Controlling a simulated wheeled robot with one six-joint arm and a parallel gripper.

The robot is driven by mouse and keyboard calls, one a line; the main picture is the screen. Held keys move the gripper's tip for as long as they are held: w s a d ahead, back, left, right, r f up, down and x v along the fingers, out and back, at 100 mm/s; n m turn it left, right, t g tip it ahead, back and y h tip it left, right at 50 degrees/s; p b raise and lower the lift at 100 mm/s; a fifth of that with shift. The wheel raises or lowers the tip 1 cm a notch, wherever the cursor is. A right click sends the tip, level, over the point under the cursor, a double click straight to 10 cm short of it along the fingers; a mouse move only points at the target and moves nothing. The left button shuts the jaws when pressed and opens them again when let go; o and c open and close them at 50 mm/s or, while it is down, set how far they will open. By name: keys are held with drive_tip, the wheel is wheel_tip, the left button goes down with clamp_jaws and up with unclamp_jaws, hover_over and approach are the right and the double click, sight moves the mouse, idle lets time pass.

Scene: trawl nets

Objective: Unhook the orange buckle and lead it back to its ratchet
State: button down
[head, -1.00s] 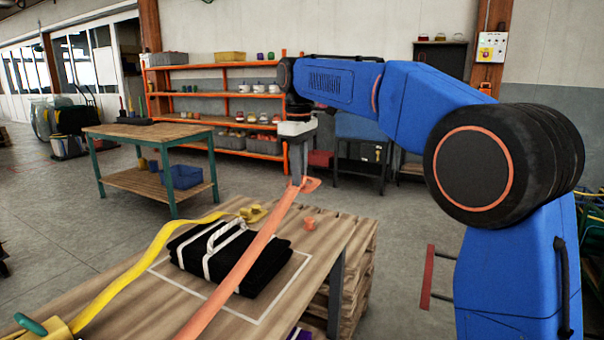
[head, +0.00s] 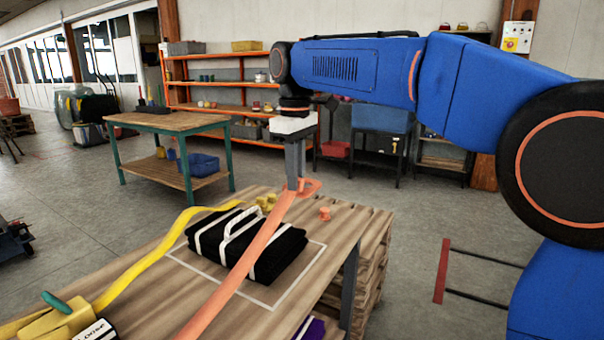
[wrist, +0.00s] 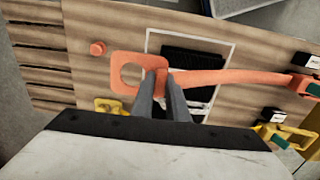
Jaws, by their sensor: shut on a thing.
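The orange buckle (wrist: 127,73) is a flat plate with a round hole. My gripper (head: 296,187) is shut on it, above the far end of the wooden table; the wrist view also shows the gripper's fingers (wrist: 164,98) at the buckle's strap end. The orange strap (head: 238,270) runs from the buckle towards the near side of the table. In the wrist view the strap reaches the orange ratchet (wrist: 304,84) at the right edge. An orange peg (head: 325,214) stands on the tabletop, apart from the buckle; it also shows in the wrist view (wrist: 97,48).
A black folded bundle with white straps (head: 250,245) lies inside a white outline under the strap. A yellow strap (head: 160,250) runs to a yellow ratchet (head: 60,322) at near left. A green-legged workbench (head: 170,122) and orange shelves (head: 215,108) stand behind.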

drive_tip(key=s+a, duration=0.5)
drive_tip(key=s, duration=0.5)
drive_tip(key=s+a, duration=0.5)
drive_tip(key=s, duration=0.4)
drive_tip(key=s+a, duration=0.5)
drive_tip(key=s, duration=0.5)
drive_tip(key=shift+w+d+f, duration=0.1)
drive_tip(key=shift+w+f, duration=0.05)
drive_tip(key=shift+f, duration=3.45)
drive_tip(key=shift+w+d+f, duration=0.1)
drive_tip(key=shift+w+f, duration=0.05)
drive_tip(key=shift+f, duration=3.45)
drive_tip(key=c, duration=1.7)
unclamp_jaws()
drive_tip(key=shift+o, duration=0.2)
wheel_tip(320, 180, up, 17)
drive_tip(key=shift+r, duration=0.2)
